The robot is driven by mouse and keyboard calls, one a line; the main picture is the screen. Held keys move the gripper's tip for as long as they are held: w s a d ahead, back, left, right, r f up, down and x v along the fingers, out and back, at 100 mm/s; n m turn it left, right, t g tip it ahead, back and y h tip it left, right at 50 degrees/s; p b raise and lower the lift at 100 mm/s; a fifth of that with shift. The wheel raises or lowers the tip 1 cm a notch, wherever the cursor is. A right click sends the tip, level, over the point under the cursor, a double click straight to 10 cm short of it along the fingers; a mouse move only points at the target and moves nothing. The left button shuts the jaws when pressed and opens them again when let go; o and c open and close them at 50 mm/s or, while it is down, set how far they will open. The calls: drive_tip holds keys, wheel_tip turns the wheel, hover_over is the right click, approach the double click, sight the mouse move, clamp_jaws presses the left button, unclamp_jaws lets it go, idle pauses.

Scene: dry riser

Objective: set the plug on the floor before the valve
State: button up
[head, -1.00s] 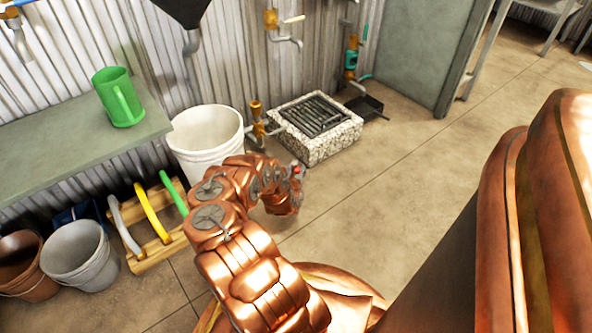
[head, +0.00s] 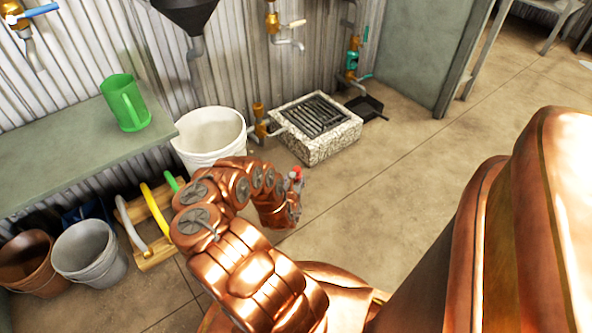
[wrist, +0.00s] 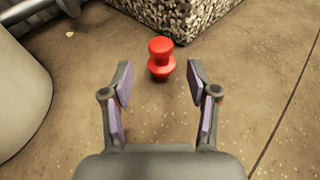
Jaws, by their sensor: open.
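The red plug (wrist: 161,60) is a small waisted piece that appears upright on the floor in the wrist view, close to the speckled stone gully. My gripper (wrist: 159,82) is open, with a finger on either side of the line to the plug. The plug shows between and slightly beyond the fingertips and looks clear of both. In the head view a small red spot beside my wrist looks like the plug (head: 296,173); my fingers are mostly hidden there. A brass valve (head: 260,122) stands on a low pipe left of the gully. A green-bodied valve (head: 353,60) is on the wall behind.
The stone gully (head: 330,148) with a dark grate stands just beyond the plug. A white bucket (head: 210,140) is at its left. A green jug (head: 124,104) stands on the bench (head: 60,160). A black pan (head: 367,107) lies behind. Floor to the right is clear.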

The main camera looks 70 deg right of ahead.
drive_tip(key=shift+p+v, duration=0.7)
drive_tip(key=shift+v, duration=1.25)
drive_tip(key=shift+s, duration=0.1)
